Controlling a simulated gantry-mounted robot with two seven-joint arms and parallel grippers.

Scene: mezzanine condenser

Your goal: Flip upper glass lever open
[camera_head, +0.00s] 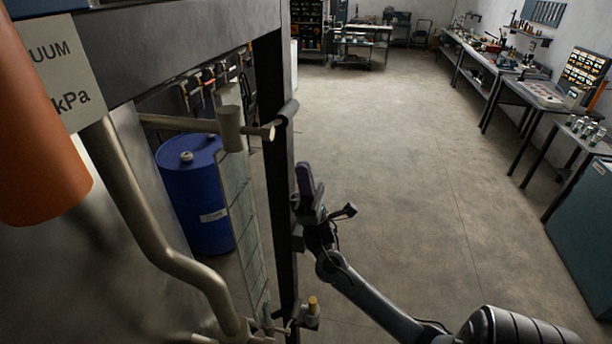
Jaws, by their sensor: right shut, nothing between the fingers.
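The upper fitting of the sight glass (231,130) is a metal cylinder at the end of a horizontal pipe, left of the dark upright post. A short stub (262,132) points right from it. A dark rounded bar (287,111) beside the stub looks like the lever, but I cannot be sure. The tall glass panel (238,200) hangs below the fitting. My right gripper (306,178) is shut and empty, pointing up, just right of the post. It is below the bar and apart from it in the picture. My left gripper is not in view.
The dark post (278,200) stands close to my right gripper. A lower fitting with a yellow tip (313,304) is near the bottom. A bent pipe (165,250), an orange cylinder (38,130) and a blue drum (195,200) are at left. Open floor (430,170) lies right.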

